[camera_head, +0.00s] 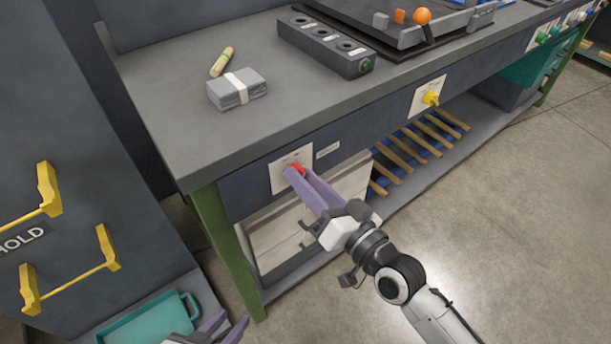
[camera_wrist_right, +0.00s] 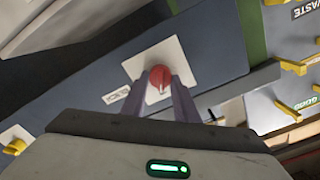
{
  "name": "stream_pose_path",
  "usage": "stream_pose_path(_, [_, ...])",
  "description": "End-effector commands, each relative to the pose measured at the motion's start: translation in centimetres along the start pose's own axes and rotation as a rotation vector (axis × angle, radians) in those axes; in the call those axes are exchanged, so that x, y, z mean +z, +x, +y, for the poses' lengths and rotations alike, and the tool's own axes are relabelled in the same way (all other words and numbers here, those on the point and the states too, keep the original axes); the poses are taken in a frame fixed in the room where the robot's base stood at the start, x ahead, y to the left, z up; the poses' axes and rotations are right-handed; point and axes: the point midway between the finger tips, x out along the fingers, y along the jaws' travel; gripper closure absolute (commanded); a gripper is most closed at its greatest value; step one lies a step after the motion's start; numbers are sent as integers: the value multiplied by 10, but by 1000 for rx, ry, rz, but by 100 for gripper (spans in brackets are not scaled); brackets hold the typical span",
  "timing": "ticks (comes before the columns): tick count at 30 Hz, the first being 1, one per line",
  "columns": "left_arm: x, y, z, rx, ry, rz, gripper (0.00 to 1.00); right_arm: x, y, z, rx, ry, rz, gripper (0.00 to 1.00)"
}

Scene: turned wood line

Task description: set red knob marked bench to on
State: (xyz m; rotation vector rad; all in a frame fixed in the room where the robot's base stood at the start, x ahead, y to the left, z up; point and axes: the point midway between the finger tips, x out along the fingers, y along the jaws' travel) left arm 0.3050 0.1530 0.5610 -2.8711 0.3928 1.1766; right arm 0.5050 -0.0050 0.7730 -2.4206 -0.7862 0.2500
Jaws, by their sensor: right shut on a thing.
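The red knob (camera_head: 298,168) sits on a pale square plate (camera_head: 277,183) on the front of the grey workbench. It also shows in the right wrist view (camera_wrist_right: 160,75), with a pale pointer mark on its face. My right gripper (camera_head: 294,172) reaches the knob from the front, and its purple fingers are shut on it, one on each side. The fingers partly cover the knob and plate in the head view. The plate's lettering is too small to read. My left gripper (camera_head: 223,328) is at the bottom edge of the head view, its fingers apart and empty.
A yellow knob (camera_head: 431,98) is on another plate further right along the bench front. A teal tray (camera_head: 150,322) lies low at the left. A dark cabinet with yellow handles (camera_head: 48,190) stands left. A green bench leg (camera_head: 228,250) is near the red knob.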

Motion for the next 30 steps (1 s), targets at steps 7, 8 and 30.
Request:
stream_pose_path(7, [0, 0, 1, 0, -2, -2, 69, 0, 0, 0, 0, 19, 1, 95])
stream_pose_path(8, [0, 0, 1, 0, -2, -2, 69, 0, 0, 0, 0, 20, 1, 95])
stream_pose_path(30, [-1, 0, 1, 1, -2, -2, 69, 0, -8, 1, 1, 16, -1, 54])
